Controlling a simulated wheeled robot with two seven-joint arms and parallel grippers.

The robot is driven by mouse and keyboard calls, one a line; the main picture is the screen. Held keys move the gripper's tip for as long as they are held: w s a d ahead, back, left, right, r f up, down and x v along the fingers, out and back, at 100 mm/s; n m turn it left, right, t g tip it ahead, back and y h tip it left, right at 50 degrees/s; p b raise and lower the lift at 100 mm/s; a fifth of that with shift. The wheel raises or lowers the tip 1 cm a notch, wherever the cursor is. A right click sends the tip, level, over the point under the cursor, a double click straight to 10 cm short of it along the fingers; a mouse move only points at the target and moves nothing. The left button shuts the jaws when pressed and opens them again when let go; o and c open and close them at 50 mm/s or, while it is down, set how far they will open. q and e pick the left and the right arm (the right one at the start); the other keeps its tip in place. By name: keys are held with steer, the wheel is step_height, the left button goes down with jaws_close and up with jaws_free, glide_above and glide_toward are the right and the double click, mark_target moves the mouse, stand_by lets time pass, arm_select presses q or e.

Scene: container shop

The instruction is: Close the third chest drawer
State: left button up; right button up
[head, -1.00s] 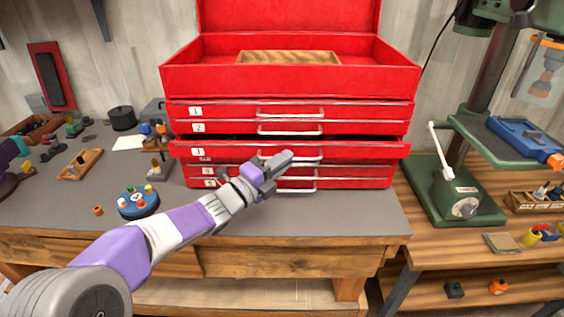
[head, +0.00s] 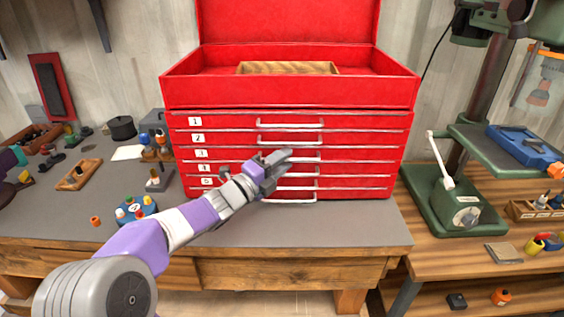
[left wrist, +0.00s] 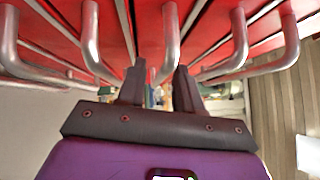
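The red tool chest (head: 290,92) stands on the grey bench top with a stack of numbered drawers. The third drawer (head: 225,154), labelled 3, lies level with the drawers above and below it, with no open gap showing over it. My left gripper (head: 282,158) is in front of the third drawer's front, at its handle (head: 309,158), and hides part of that handle. In the left wrist view the two fingers (left wrist: 160,88) stand apart, with drawer handles (left wrist: 170,35) close beyond them. Whether they touch the drawer is unclear. My right gripper is not in view.
The other drawers' handles (head: 290,122) stick out close above and below my gripper. The chest's open top holds a wooden tray (head: 288,68). A blue round holder (head: 136,210) sits left on the bench. A green drill press (head: 458,205) stands at right.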

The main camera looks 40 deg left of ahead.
arm_select(q)
steer(key=v, duration=0.7)
steer(key=shift+s+p, duration=0.3)
steer(key=shift+p, duration=0.05)
